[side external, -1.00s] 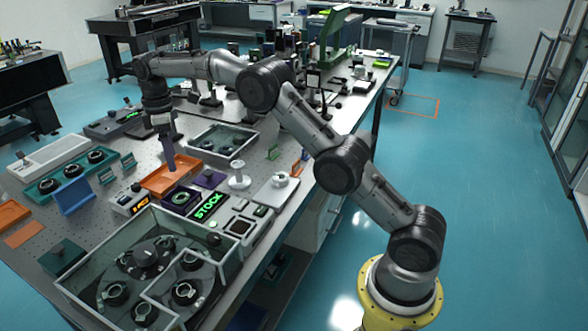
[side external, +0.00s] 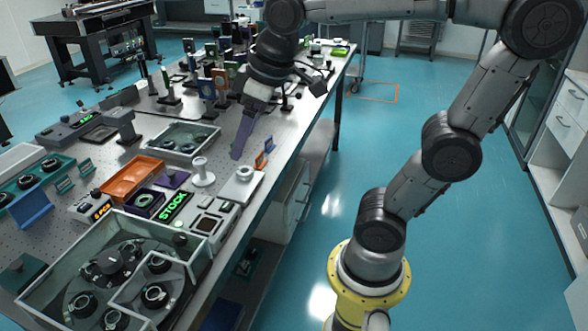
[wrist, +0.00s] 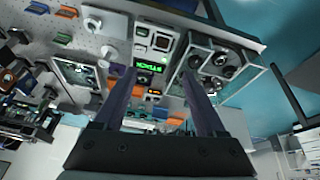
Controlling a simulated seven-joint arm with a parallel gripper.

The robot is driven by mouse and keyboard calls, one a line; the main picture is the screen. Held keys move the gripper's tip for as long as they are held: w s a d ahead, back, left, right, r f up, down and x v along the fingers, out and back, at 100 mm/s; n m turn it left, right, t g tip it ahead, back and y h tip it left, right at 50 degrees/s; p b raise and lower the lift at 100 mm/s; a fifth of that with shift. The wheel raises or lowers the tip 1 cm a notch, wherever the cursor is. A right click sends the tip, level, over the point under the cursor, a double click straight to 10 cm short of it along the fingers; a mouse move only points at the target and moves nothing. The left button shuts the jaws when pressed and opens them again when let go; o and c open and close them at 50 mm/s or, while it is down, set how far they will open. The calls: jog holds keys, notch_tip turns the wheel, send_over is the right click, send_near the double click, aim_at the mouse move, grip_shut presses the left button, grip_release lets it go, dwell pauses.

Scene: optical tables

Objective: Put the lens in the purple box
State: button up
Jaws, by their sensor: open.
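A small dark box with purple edges (side external: 145,203) stands beside the green STOCK sign, with a dark round piece showing in it; I cannot tell whether that is the lens. A flat purple piece (side external: 172,178) lies behind it. Dark ring-shaped parts that look like mounted lenses (side external: 52,165) sit in the teal tray at the left. My gripper (side external: 238,154) hangs near the table's right edge, right of the purple box and behind the white stand. In the wrist view my gripper (wrist: 159,74) has its two purple fingers wide apart with nothing held between them.
An orange tray (side external: 113,190) lies behind the purple box. A glass-walled case (side external: 190,290) with round parts fills the front. A white stand (side external: 203,172) and small orange and blue cards (side external: 263,155) are near my gripper. Another glass case (side external: 150,143) lies farther back.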

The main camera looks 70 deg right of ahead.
jog(key=s+f+m+t, duration=0.1)
jog(key=s+f+m, duration=0.1)
jog(key=s+f, duration=0.3)
jog(key=s, duration=0.4)
jog(key=shift+a+f, duration=0.15)
jog(key=shift+f, duration=0.2)
